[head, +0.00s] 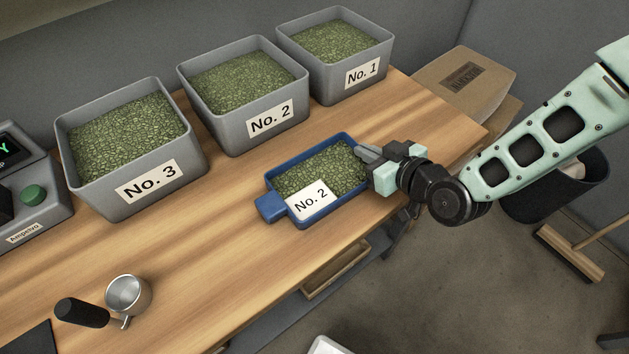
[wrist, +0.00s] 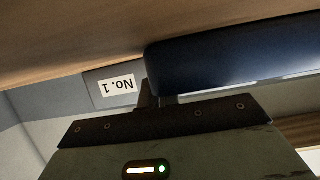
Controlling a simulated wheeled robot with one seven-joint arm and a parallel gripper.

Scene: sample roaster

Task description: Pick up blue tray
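The blue tray (head: 338,207) lies on the wooden table near its front edge, full of green beans, with a "No. 2" label and a blue handle (head: 270,208) at its left end. My gripper (head: 366,154) is at the tray's right end, opposite the handle. A grey finger shows at or over the tray's rim. In the wrist view, the tray's dark blue wall (wrist: 235,60) fills the upper right, close to the finger (wrist: 150,98). The other finger and any grip on the rim are hidden.
Grey bins of green beans labelled No. 3 (head: 85,180), No. 2 (head: 228,128) and No. 1 (head: 328,83) stand behind the tray. A metal cup with a black handle (head: 83,312) is at the front left. A cardboard box (head: 480,95) stands beyond the table's right end.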

